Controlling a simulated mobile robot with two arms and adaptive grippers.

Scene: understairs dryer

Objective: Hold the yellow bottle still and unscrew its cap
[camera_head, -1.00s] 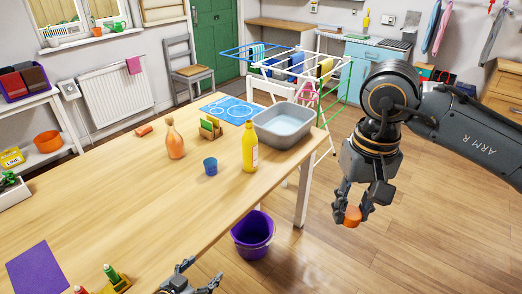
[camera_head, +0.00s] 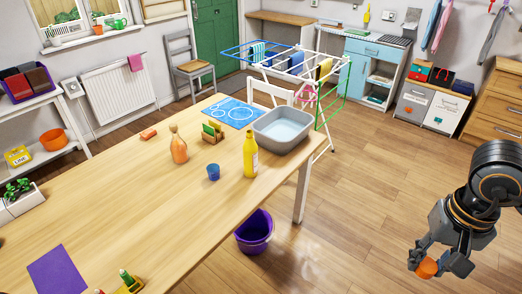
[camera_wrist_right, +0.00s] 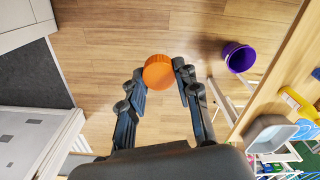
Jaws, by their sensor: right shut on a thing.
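The yellow bottle (camera_head: 250,158) stands upright near the table's right edge, beside the grey basin. Its narrow top shows no separate cap that I can make out, and no gripper touches it. My right gripper (camera_head: 427,266) is far to the right of the table, over the floor. It is shut on a round orange cap (camera_head: 427,268). In the right wrist view the orange cap (camera_wrist_right: 159,72) sits between the two fingertips, and the yellow bottle (camera_wrist_right: 297,102) lies at the far right. My left gripper is out of view.
A purple bucket (camera_head: 254,232) is on the floor by the table. The floor between table and right gripper is clear.

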